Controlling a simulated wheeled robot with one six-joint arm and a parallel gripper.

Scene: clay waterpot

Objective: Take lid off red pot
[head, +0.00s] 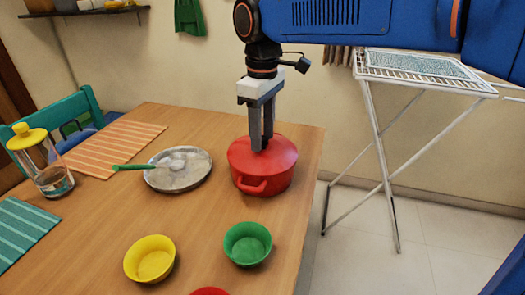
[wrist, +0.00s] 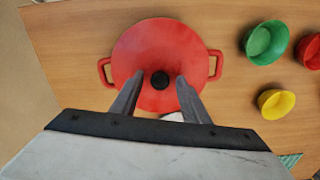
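The red pot (head: 262,181) stands on the wooden table near its right edge, with its red lid (head: 283,150) on top. In the wrist view the lid (wrist: 160,45) is round with a black knob (wrist: 160,80) at its middle. The pot's two side handles (wrist: 105,72) show there too. My gripper (head: 261,146) points down over the lid, fingertips at or just above it. In the wrist view my gripper (wrist: 159,76) is open, one finger on each side of the knob, with gaps between. The knob is hidden by the fingers in the head view.
A metal plate (head: 190,181) with a green-handled utensil lies left of the pot. A yellow bowl (head: 150,260), a green bowl (head: 247,244) and a partly visible red bowl (head: 210,292) are nearer. A yellow-lidded jar (head: 50,175) stands far left. A drying rack (head: 385,150) stands right of the table.

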